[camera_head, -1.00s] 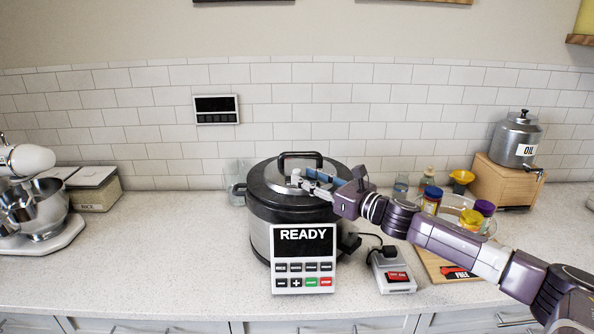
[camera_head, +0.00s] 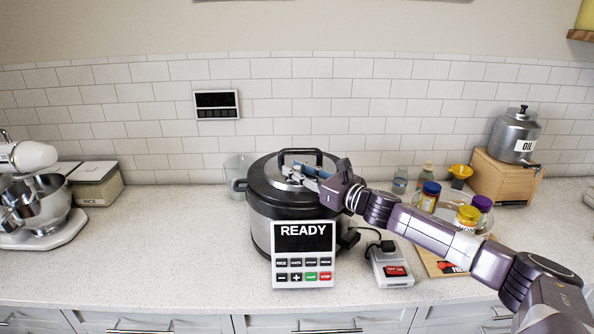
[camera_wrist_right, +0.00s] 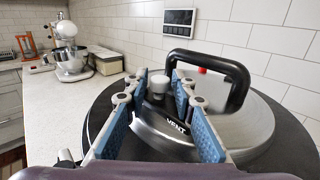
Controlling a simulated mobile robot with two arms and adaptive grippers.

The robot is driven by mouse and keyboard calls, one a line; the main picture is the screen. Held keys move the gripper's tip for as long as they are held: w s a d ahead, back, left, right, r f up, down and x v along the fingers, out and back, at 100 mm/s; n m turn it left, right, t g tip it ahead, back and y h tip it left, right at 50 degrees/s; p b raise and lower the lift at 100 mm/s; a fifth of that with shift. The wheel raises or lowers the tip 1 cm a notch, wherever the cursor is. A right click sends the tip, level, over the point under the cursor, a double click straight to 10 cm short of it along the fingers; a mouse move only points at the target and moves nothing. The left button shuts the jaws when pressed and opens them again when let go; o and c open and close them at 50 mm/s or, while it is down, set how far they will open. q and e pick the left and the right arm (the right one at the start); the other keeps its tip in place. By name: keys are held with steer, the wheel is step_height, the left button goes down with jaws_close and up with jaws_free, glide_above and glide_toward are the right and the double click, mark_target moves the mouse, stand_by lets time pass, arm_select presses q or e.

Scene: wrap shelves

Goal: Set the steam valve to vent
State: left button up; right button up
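The pressure cooker (camera_head: 262,226) stands on the counter with its dark lid and black loop handle (camera_head: 318,152). A small grey steam valve knob (camera_wrist_right: 157,84) sits on a metal plate marked VENT (camera_wrist_right: 176,125) on the lid. My right gripper (camera_wrist_right: 159,92) is open, with blue-padded fingers spread on either side of the knob. I cannot tell whether a finger touches it. In the head view the right gripper (camera_head: 304,171) is over the lid and hides most of the valve. My left gripper is not in view.
The cooker's panel (camera_head: 304,255) reads READY. A small red pin (camera_wrist_right: 202,71) shows by the handle. A plugged device (camera_head: 391,267), jars (camera_head: 430,196) and an oil dispenser (camera_head: 514,137) stand to the right. A mixer (camera_head: 40,210) is at left.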

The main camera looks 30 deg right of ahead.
jaws_close()
steer(key=shift+s+d+f+b, duration=0.15)
steer(key=shift+d+b, duration=0.1)
steer(key=shift+b, duration=0.1)
steer(key=shift+s+d+b, duration=0.45)
steer(key=shift+d+b, duration=0.25)
steer(key=shift+b, duration=0.05)
steer(key=shift+s+d, duration=0.1)
steer(key=shift+d, duration=0.1)
